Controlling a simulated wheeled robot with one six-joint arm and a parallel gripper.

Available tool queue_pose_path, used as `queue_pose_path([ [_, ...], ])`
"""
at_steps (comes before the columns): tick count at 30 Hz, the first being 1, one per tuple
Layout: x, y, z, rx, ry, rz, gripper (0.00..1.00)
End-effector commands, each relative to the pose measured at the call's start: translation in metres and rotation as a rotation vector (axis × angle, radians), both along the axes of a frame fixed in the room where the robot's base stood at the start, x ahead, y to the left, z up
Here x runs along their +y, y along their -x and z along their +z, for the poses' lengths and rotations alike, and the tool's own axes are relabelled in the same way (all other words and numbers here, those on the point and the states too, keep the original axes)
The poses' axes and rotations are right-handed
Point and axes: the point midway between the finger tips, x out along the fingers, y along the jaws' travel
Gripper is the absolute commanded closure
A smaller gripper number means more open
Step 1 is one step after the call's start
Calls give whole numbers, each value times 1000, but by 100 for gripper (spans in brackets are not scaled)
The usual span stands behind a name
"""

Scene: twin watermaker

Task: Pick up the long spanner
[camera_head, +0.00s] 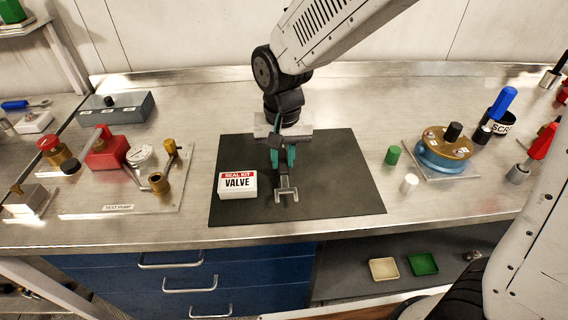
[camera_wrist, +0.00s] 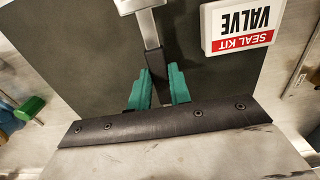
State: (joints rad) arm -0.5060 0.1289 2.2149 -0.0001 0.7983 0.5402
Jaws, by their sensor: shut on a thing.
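The long spanner (camera_head: 286,191) lies over the dark mat (camera_head: 345,180), its grey open-ended head toward the front edge of the bench. My gripper (camera_head: 284,157) is above the mat with its green fingers on either side of the spanner's dark handle. In the wrist view my gripper (camera_wrist: 160,88) is shut on the dark handle of the spanner (camera_wrist: 150,30), whose metal shaft runs up out of the top of the picture. The far end of the spanner is hidden under my gripper. I cannot tell whether the spanner touches the mat.
A white seal kit box (camera_head: 237,184) stands on the mat just left of the spanner. A test pump (camera_head: 108,150) is at the left. A green cylinder (camera_head: 393,155), a white cylinder (camera_head: 409,183) and a blue-based round part (camera_head: 443,155) are at the right.

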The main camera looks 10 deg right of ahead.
Motion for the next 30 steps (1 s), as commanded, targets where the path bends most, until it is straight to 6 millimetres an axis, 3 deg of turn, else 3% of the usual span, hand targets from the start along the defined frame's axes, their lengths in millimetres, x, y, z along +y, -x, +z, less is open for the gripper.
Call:
queue_pose_path([
  [1, 0, -1, 9, -5, -3, 0, 100],
  [18, -92, 99, 19, -2, -1, -3, 100],
  [30, -109, 118, 21, -1, 0, 0, 100],
])
